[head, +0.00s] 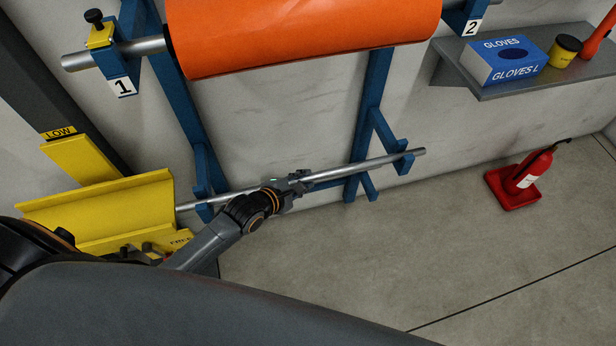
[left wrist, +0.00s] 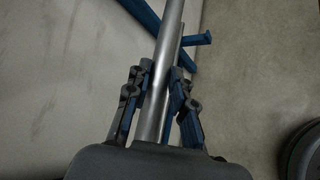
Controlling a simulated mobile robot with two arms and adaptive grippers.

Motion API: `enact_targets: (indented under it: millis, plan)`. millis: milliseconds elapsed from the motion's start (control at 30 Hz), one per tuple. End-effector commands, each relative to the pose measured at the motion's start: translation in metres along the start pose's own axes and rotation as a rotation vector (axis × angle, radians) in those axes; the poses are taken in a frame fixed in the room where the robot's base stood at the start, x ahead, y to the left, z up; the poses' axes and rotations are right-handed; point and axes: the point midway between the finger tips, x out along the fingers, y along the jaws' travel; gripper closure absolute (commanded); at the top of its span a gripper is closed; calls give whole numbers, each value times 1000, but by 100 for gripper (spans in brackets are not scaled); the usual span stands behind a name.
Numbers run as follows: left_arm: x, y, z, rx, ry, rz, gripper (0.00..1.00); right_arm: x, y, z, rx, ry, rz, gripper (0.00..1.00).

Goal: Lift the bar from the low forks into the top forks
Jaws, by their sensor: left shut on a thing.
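The thin silver bar (head: 345,170) runs across the low part of the blue wall frame, right end slightly higher in the picture. It lies at the left low fork (head: 202,175) and the right low fork (head: 400,150); exact seating is unclear. My left gripper (head: 299,180) is shut on the bar between these forks. In the left wrist view the bar (left wrist: 162,85) passes between the fingers of my left gripper (left wrist: 160,90). The left top fork (head: 130,50) and right top fork (head: 462,18) carry a steel shaft through an orange roll (head: 300,35). My right gripper is not in view.
A yellow trough (head: 110,205) stands left of the bar. A shelf (head: 530,75) with a glove box (head: 503,60) juts from the wall at right. A red extinguisher (head: 525,177) stands on the floor. The floor at lower right is clear.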

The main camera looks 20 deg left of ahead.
Motion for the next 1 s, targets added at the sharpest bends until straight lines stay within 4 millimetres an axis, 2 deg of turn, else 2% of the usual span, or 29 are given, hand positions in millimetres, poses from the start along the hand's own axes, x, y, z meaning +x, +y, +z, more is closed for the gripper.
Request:
enact_targets:
  millis: [433, 633, 700, 767, 1000]
  plan:
    - [-2, 4, 3, 0, -4, 5, 100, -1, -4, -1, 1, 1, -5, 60]
    - [-11, 17, 13, -2, -5, 5, 100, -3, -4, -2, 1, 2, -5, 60]
    - [-17, 25, 18, -1, -5, 6, 100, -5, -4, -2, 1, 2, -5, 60]
    - [-25, 25, 21, -2, -5, 4, 100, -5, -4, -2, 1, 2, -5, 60]
    - [-72, 35, 38, -3, -5, 5, 100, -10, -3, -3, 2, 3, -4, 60]
